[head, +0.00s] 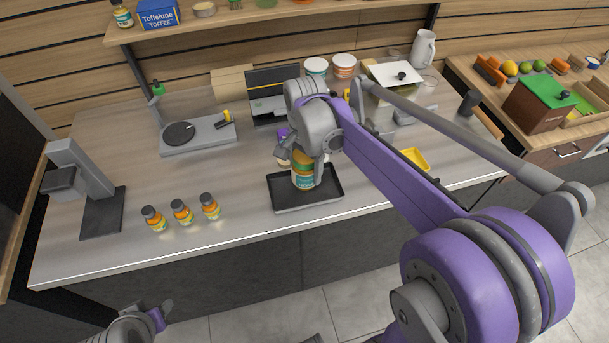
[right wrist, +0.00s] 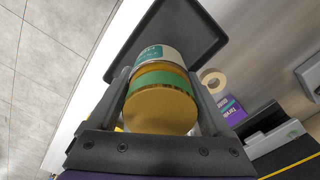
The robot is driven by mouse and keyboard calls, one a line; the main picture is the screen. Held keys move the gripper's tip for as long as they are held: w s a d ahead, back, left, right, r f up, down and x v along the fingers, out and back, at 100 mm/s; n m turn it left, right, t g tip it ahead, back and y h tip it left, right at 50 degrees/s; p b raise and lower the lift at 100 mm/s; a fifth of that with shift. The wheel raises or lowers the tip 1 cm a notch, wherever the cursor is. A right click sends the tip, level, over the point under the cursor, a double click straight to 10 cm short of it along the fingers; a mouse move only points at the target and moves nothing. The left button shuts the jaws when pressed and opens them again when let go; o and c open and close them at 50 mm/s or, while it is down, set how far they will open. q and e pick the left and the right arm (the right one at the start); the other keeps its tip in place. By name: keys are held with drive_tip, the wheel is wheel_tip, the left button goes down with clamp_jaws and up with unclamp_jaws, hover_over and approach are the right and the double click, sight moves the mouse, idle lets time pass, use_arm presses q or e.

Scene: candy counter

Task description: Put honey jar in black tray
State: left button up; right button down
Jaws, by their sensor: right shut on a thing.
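The honey jar (head: 303,182) has a white and teal label and amber contents; its golden end (right wrist: 160,108) and a green band face the camera in the right wrist view. My right gripper (head: 304,160) is shut on it, with one finger on each side. The jar is over the inside of the black tray (head: 333,199), which lies near the counter's front edge. The tray also shows behind the jar in the right wrist view (right wrist: 200,45). I cannot tell whether the jar's base touches the tray floor. My left gripper (head: 160,316) is low at the bottom left, away from the counter; its jaws are unclear.
Several small orange bottles (head: 181,212) stand left of the tray. A grey scale-like device (head: 198,133) is behind them, and a grey stand (head: 102,212) is at far left. A yellow tray (head: 415,158) lies to the right. The counter just left of the tray is clear.

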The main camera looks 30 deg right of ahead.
sight(305, 176)
drive_tip(key=shift+f, duration=1.8)
drive_tip(key=shift+f, duration=0.25)
unclamp_jaws()
drive_tip(key=shift+r, duration=0.1)
